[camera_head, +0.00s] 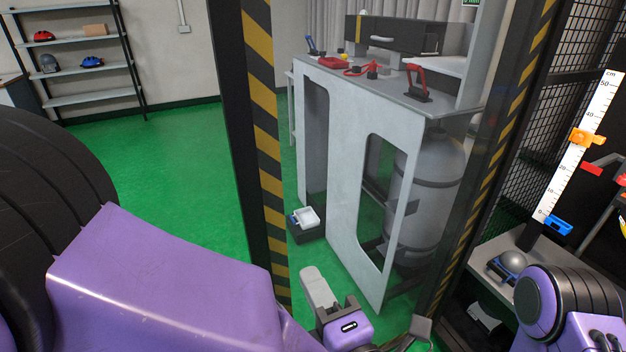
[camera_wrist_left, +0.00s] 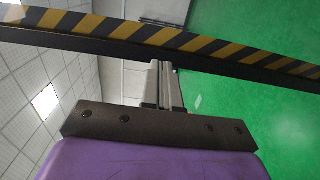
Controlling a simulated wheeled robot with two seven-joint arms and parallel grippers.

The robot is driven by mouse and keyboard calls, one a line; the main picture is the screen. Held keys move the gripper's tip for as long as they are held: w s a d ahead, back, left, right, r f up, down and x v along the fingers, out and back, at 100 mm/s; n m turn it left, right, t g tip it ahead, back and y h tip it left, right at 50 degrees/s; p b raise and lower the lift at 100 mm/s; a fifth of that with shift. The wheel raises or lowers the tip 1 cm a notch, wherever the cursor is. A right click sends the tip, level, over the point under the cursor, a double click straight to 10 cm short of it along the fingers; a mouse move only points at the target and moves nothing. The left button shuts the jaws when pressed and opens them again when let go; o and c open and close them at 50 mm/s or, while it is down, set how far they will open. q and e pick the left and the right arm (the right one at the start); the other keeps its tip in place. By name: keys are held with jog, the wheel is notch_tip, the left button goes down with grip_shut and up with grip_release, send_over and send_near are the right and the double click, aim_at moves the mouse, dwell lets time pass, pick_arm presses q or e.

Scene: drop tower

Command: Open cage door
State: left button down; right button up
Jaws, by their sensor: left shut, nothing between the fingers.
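A black post with yellow stripes (camera_head: 262,120) stands upright left of centre, and another striped post (camera_head: 505,140) stands at the right. They look like parts of the cage frame or door; I cannot tell which part is the door, and no handle is clear. My left gripper (camera_head: 318,285) is low in front, just right of the left post's foot. In the left wrist view its fingers (camera_wrist_left: 164,85) are together and empty, pointing at a striped bar (camera_wrist_left: 190,42). I cannot tell whether they touch it. My right gripper is out of view.
Beyond the posts stands a grey bench (camera_head: 345,170) with a gas cylinder (camera_head: 435,180) inside. Black mesh (camera_head: 545,110) and a centimetre scale (camera_head: 580,140) are at the right. A shelf (camera_head: 80,65) stands far left. The green floor (camera_head: 180,165) is clear on the left.

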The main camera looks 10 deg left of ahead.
aim_at(280, 221)
pick_arm(q)
jog(key=p+x, duration=0.2)
jog(key=x, duration=0.8)
jog(key=shift+w+a+r, duration=0.1)
jog(key=shift+a+r, duration=0.05)
jog(key=shift+a, duration=0.05)
jog(key=shift+w+a, duration=0.4)
jog(key=shift+w, duration=0.2)
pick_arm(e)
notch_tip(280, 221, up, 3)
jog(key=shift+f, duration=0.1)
